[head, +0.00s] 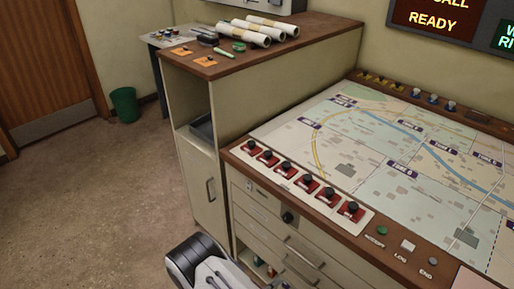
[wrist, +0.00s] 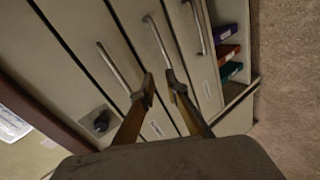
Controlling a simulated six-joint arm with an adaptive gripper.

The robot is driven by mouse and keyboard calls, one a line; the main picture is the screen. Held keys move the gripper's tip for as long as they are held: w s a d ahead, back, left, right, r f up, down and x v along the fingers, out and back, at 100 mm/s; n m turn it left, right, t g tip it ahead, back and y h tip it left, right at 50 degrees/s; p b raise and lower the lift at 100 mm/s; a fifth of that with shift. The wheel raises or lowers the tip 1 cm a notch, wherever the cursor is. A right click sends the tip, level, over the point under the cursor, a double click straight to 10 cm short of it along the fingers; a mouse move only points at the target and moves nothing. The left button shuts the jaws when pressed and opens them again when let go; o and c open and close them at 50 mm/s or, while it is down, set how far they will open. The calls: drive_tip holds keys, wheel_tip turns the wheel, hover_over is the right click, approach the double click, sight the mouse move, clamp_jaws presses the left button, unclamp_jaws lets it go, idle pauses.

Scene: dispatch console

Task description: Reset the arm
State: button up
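My gripper (wrist: 160,88) shows in the wrist view with its two fingers apart and nothing between the tips. It points at the drawer fronts (wrist: 130,50) of the console, over their metal bar handles. I cannot tell whether a fingertip touches a handle. In the head view, part of my arm (head: 205,265) shows at the bottom edge, in front of the console; the gripper itself is out of that view.
The console top holds a map (head: 370,150), a row of red-based switches (head: 300,178) and buttons (head: 408,246). A cabinet (head: 200,185) with paper rolls (head: 243,34) stands behind. Binders (wrist: 230,52) sit in a low compartment. The floor (head: 100,210) at left is clear around a green bin (head: 125,105).

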drive_tip(key=s+a+f+m+g+y, duration=0.1)
drive_tip(key=s+a+g+y, duration=0.15)
drive_tip(key=a, duration=0.35)
drive_tip(key=s+a+f+m+g+y, duration=0.1)
drive_tip(key=s+a+f+g+y, duration=0.1)
drive_tip(key=a+y, duration=0.25)
drive_tip(key=s+a+r+m+g+y, duration=0.1)
drive_tip(key=s+a+r+g+y, duration=0.15)
drive_tip(key=r, duration=0.65)
drive_tip(key=s+a+r+g+y, duration=0.1)
drive_tip(key=s+a+r+g, duration=0.15)
drive_tip(key=r, duration=0.65)
drive_tip(key=s+d+r+m+t, duration=0.1)
drive_tip(key=s+d+r, duration=0.3)
drive_tip(key=d+r, duration=0.5)
drive_tip(key=s+d+r+m+t+h, duration=0.1)
drive_tip(key=s+d+r, duration=0.3)
drive_tip(key=d+r, duration=0.5)
drive_tip(key=s+d+r+m+t+h, duration=0.1)
drive_tip(key=s+d+r, duration=0.4)
drive_tip(key=r, duration=1.3)
drive_tip(key=shift+d+r+m+t, duration=0.45)
drive_tip(key=shift+d+t, duration=0.9)
drive_tip(key=shift+d, duration=0.75)
